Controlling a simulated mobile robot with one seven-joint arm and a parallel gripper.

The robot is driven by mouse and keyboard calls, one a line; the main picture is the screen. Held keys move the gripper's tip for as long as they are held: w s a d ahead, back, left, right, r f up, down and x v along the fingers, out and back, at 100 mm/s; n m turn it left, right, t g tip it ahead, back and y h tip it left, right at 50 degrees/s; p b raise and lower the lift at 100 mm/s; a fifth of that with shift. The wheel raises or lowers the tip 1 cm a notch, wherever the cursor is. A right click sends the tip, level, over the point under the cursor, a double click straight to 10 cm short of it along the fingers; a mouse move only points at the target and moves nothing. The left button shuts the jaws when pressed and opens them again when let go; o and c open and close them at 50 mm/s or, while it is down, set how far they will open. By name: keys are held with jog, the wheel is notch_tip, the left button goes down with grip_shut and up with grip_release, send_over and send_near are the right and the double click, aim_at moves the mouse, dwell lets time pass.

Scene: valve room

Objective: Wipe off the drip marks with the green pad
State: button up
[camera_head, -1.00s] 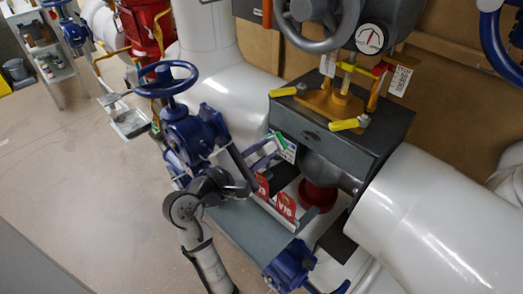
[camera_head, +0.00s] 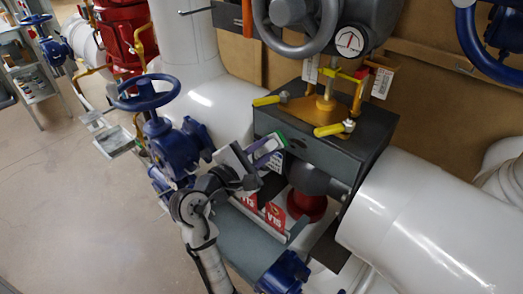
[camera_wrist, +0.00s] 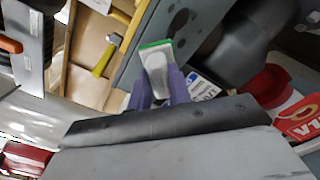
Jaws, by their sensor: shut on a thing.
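My gripper (camera_head: 268,148) has purple fingers, which also show in the wrist view (camera_wrist: 160,88). It is shut on the pad, a white block with a green edge (camera_head: 279,139); in the wrist view the pad (camera_wrist: 156,62) points away from me. The dark grey box (camera_head: 325,155) under the yellow-handled valve fittings faces the pad. Dark marks show on its face, one in the head view (camera_head: 297,143) and a larger one in the wrist view (camera_wrist: 178,20). The pad is close to the lower left of this face; I cannot tell whether it touches.
A white label (camera_wrist: 200,88) is beside the pad. Red signs (camera_head: 274,216) stand below the gripper, near a red flange (camera_head: 306,204). A blue valve (camera_head: 175,145) is close on the left. A large white pipe (camera_head: 430,215) fills the right. Open floor (camera_head: 70,200) lies left.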

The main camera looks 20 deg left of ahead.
jog(key=shift+p+x, duration=0.5)
jog(key=shift+x, duration=0.5)
dwell(0.3)
jog(key=shift+d, duration=0.1)
jog(key=shift+s+d+p, duration=0.35)
jog(key=shift+d+p, duration=0.1)
jog(key=shift+d, duration=0.35)
jog(key=shift+s+d+p, duration=0.4)
jog(key=shift+d, duration=0.35)
jog(key=shift+s+d+r+p, duration=0.15)
jog(key=shift+d+p, duration=0.15)
jog(key=shift+d, duration=0.3)
jog(key=shift+s+d+f+p, duration=0.1)
jog(key=shift+s+d+p, duration=0.15)
jog(key=shift+d, duration=0.35)
jog(key=shift+s+d+r+p, duration=0.1)
jog(key=shift+d+p, duration=0.25)
jog(key=shift+d, duration=0.25)
jog(key=shift+p, duration=0.3)
jog(key=shift+w+a+p, duration=0.3)
jog(key=shift+a+p, duration=0.05)
jog(key=shift+a, duration=0.55)
jog(key=shift+w+a+p, duration=0.3)
jog(key=shift+a, duration=0.65)
jog(key=shift+w+a+p, duration=0.15)
jog(key=shift+w+a, duration=0.2)
jog(key=shift+a, duration=0.4)
jog(key=shift+w+a+p, duration=0.15)
jog(key=shift+w+a, duration=0.2)
jog(key=shift+a, duration=0.45)
